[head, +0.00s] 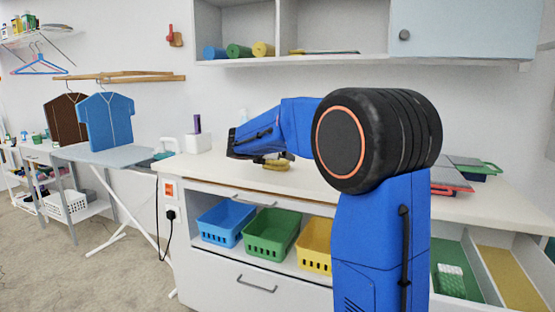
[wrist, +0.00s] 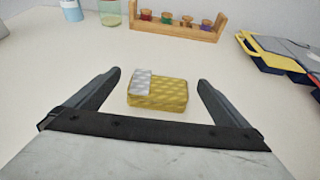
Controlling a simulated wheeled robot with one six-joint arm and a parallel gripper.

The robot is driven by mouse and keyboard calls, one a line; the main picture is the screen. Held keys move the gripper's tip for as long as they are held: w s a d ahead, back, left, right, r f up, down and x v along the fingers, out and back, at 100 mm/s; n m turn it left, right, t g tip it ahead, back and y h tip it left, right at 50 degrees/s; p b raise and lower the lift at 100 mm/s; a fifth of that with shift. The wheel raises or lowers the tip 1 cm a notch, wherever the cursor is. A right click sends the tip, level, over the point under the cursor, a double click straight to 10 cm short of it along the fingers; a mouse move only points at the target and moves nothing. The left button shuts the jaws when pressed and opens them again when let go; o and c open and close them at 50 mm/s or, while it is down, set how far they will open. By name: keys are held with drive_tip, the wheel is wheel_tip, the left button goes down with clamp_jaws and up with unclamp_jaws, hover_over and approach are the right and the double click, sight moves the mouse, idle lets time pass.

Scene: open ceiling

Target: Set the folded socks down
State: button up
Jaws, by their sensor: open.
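The folded socks (wrist: 160,97) are a small yellow, patterned block with a pale grey patch on its top left corner. In the wrist view they appear to lie flat on the white worktop (wrist: 50,85). My gripper (wrist: 160,79) is open, with one finger on each side of the socks and a visible gap to both. In the head view the yellow socks (head: 277,166) show on the worktop just below the end of my arm, partly hidden by it.
A wooden rack (wrist: 175,22) with several small coloured items stands behind the socks. A yellow and dark case (wrist: 275,55) lies at the right. A glass jar (wrist: 109,12) stands at the back left. Blue (head: 225,222), green (head: 270,233) and yellow (head: 314,246) baskets sit below the worktop.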

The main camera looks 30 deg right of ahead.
drive_tip(key=v, duration=0.7)
idle(0.4)
